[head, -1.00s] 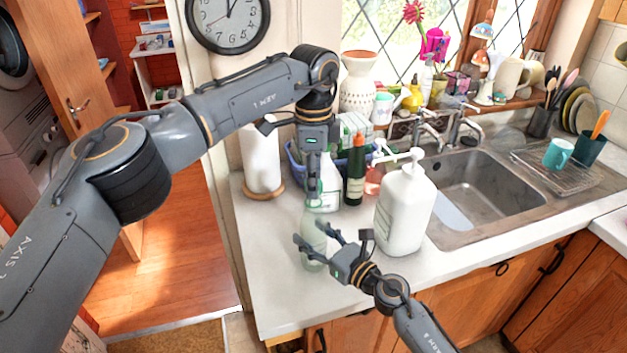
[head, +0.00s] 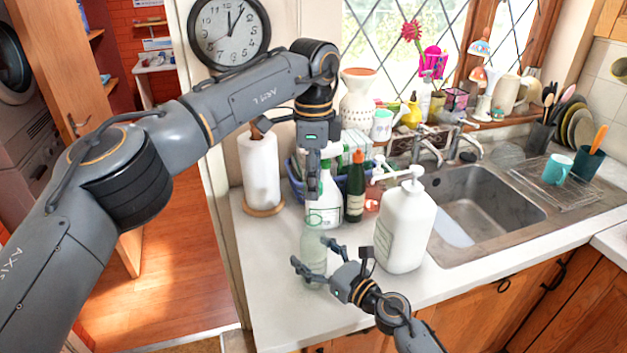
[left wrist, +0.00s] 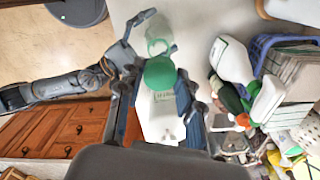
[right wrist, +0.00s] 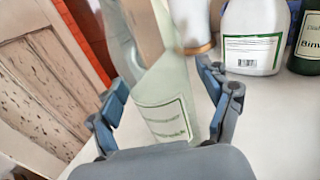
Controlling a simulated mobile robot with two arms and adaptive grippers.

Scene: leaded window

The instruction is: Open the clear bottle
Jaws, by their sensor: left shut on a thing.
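The clear bottle (head: 313,252), pale and see-through with a label, stands upright near the counter's front left. It also shows in the left wrist view (left wrist: 158,44) and in the right wrist view (right wrist: 163,100). My left gripper (head: 313,192) is above it, shut on the round green cap (left wrist: 160,73). The cap appears apart from the bottle's neck; in the head view it is hard to make out. My right gripper (head: 314,258) has its fingers either side of the bottle, with narrow gaps visible in the right wrist view, so it looks open.
A white pump bottle (head: 404,225) stands close right of my right gripper. Behind are a spray bottle (head: 327,195), a dark green bottle (head: 355,190) and a paper towel roll (head: 260,170). The sink (head: 490,205) is to the right. The front left counter (head: 270,300) is clear.

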